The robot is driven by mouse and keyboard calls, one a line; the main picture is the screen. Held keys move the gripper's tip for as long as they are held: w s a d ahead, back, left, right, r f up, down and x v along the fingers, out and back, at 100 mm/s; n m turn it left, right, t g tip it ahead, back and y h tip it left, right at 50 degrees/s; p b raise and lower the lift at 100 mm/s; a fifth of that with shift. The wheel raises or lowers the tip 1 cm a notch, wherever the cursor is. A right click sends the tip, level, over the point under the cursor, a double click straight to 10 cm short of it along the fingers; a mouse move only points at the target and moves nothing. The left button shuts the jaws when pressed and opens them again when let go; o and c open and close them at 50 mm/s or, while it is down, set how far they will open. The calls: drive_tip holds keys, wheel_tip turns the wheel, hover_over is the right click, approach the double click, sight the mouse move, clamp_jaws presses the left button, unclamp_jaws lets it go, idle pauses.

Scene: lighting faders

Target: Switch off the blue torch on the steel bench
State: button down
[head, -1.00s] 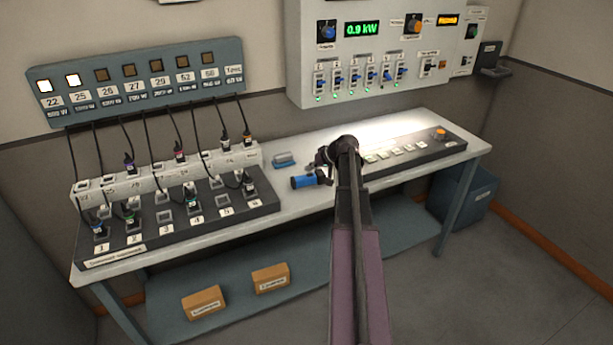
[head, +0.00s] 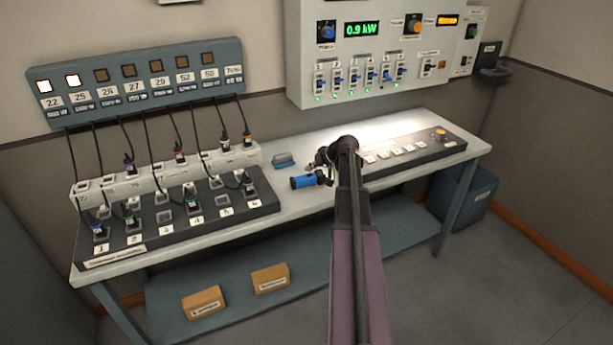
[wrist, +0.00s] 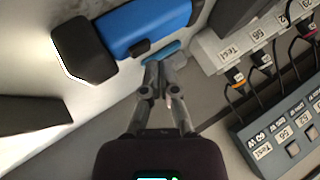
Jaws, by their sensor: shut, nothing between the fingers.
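The blue torch (head: 304,181) lies on the steel bench (head: 300,206), left of my gripper (head: 324,160). Its other end is hidden behind my arm in the head view. In the wrist view the torch (wrist: 152,26) fills the upper left, with its black head (wrist: 84,48) towards the left. A bright white rim shows at the lens, so it looks lit. My gripper's fingers (wrist: 154,66) are closed together and empty, close beside the torch body in the picture. I cannot tell whether they touch it.
A small grey-blue block (head: 284,160) lies behind the torch. A dark fader panel (head: 440,145) is at the right, and a dark patch board (head: 165,215) with cables is at the left. A control box (head: 390,55) hangs above. A bright patch lights the bench at right.

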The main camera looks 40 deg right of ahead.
sight(311, 175)
drive_tip(key=shift+f, duration=0.25)
drive_tip(key=shift+s+f+b, duration=0.1)
drive_tip(key=shift+f+b, duration=0.15)
drive_tip(key=shift+b, duration=0.2)
idle(0.4)
drive_tip(key=shift+r, duration=0.15)
drive_tip(key=shift+r+p, duration=0.4)
drive_tip(key=shift+p, duration=0.1)
idle(0.3)
wheel_tip(311, 175, up, 6)
drive_tip(key=p, duration=0.6)
idle(0.5)
